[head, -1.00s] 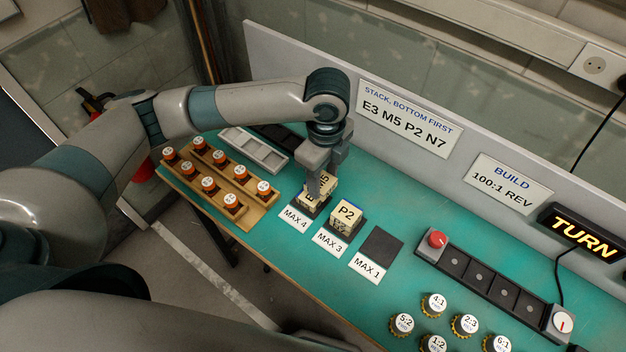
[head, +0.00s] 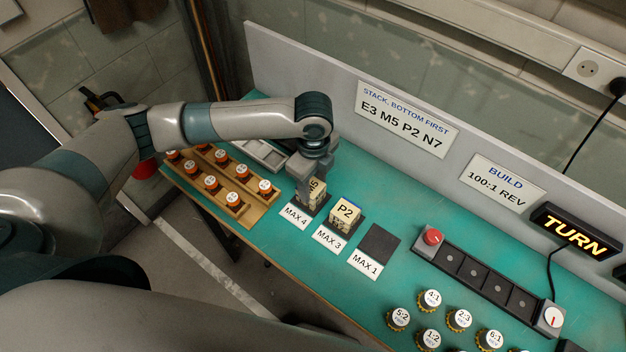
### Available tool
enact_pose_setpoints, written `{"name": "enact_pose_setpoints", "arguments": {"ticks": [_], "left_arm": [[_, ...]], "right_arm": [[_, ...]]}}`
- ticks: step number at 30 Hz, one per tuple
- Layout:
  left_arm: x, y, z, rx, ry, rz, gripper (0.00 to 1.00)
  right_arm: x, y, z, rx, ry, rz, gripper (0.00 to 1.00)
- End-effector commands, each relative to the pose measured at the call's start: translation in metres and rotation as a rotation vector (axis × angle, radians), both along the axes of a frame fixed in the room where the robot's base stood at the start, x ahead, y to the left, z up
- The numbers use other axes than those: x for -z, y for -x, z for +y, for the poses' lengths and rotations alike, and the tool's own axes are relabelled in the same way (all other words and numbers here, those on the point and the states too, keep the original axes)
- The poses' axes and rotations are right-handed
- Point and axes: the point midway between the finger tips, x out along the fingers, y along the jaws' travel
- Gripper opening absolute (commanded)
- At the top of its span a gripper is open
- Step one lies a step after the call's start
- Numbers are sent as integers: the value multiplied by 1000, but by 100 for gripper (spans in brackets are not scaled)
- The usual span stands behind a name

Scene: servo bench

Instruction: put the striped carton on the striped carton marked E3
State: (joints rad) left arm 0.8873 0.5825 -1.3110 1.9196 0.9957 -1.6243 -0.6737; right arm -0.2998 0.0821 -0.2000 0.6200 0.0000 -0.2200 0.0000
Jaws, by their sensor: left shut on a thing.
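My left gripper (head: 306,190) is over the dark pad behind the MAX 4 card and is shut on a pale striped carton (head: 318,190). Only part of this carton's top shows, with a "5" on it. The gripper's fingers cover its left side. The carton marked E3 is hidden behind the gripper and the held carton. I cannot tell whether the held carton touches anything below it. A carton marked P2 (head: 345,210) stands on the pad behind the MAX 3 card. My right gripper is not in view.
The MAX 1 pad (head: 379,243) is bare. Wooden racks (head: 240,206) with orange-capped pieces lie left, and a grey tray (head: 262,152) is behind them. A dark slotted strip (head: 480,275) with a red button and gold gears (head: 430,300) are right. A sign panel (head: 408,120) stands behind.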

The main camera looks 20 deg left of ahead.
Motion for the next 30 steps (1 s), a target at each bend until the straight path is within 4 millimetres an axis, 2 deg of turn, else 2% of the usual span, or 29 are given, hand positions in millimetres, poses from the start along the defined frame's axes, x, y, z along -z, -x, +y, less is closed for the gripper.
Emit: {"name": "enact_pose_setpoints", "arguments": {"ticks": [13,14,15,16,30], "left_arm": [[6,0,0,0,0,-1,20],[6,0,0,0,0,-1,48],[6,0,0,0,0,-1,57],[6,0,0,0,0,-1,62],[0,-1,0,1,1,-3,62]], "right_arm": [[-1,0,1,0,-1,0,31],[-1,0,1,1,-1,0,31],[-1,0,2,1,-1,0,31],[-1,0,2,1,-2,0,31],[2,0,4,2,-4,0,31]]}}
